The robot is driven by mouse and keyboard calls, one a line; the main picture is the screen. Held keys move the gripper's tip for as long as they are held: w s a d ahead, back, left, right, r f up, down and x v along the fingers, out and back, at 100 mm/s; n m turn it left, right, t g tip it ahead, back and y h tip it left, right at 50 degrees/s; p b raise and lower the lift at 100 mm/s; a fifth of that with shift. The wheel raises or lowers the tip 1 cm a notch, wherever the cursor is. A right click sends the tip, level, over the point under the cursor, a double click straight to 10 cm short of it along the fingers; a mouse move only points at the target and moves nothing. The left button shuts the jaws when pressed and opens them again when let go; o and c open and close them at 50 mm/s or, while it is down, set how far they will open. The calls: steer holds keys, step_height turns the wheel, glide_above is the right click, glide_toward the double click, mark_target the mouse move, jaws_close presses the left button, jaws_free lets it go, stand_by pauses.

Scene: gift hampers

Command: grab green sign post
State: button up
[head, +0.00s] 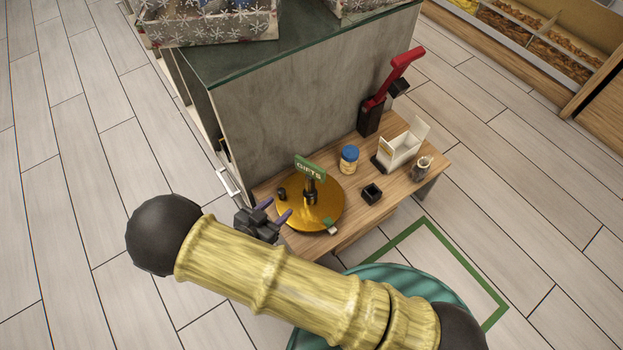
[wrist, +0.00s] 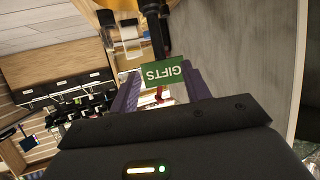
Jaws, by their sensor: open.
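The green sign post (head: 310,168), marked GIFTS, stands upright on a dark stem at the middle of a round gold tray (head: 285,219) on the wooden table. My gripper (head: 272,214) is at the tray's left front edge, to the lower left of the sign. In the wrist view the green sign (wrist: 163,73) appears upside down between the two purple fingers of my gripper (wrist: 160,93). The fingers are open and apart from each other. I cannot tell whether they touch the sign.
The wooden table (head: 432,167) also holds a blue-lidded jar (head: 349,159), a small black box (head: 371,193), a white open box (head: 400,148), a small jar (head: 422,167) and a red-handled device (head: 396,78). A grey cabinet side (head: 290,95) rises behind the tray.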

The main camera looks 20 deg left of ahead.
steer(key=b, duration=0.3)
glide_toward(308, 187)
steer(key=x, duration=0.3)
steer(key=r+x, duration=0.1)
steer(key=x, duration=0.1)
steer(key=shift+w+a, duration=0.15)
steer(key=shift+w, duration=0.2)
steer(key=shift+w+f, duration=0.15)
steer(key=shift+w, duration=0.3)
steer(key=w+d+f+b, duration=0.2)
steer(key=w+f, duration=0.1)
steer(key=shift+w, duration=0.5)
